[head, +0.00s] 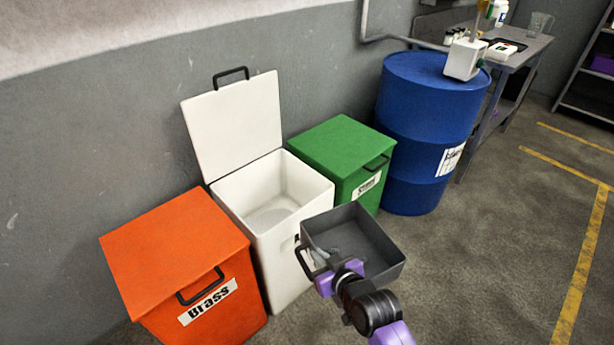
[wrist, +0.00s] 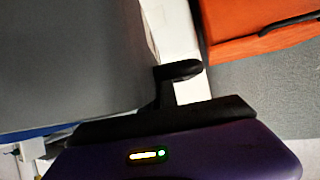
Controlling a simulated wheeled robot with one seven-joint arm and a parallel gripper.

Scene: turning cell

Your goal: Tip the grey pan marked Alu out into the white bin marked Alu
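The grey pan (head: 383,256) is held in the air at the front right of the white bin (head: 285,287). It looks roughly level, and a grey layer covers its floor. My gripper (head: 327,262) is shut on the pan's near left side. In the wrist view the pan (wrist: 62,60) fills the upper left, beside a black finger (wrist: 180,72). The white bin's lid (head: 235,125) stands open against the wall, and its inside shows grey at the bottom. The pan hides most of the bin's label. No marking is readable on the pan.
An orange bin (head: 180,252) marked Brass stands left of the white bin, lid shut. A green bin (head: 335,150), also shut, stands to the right. Beyond it are a blue drum (head: 425,130) and a workbench (head: 527,50). The floor (head: 480,270) at right is clear.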

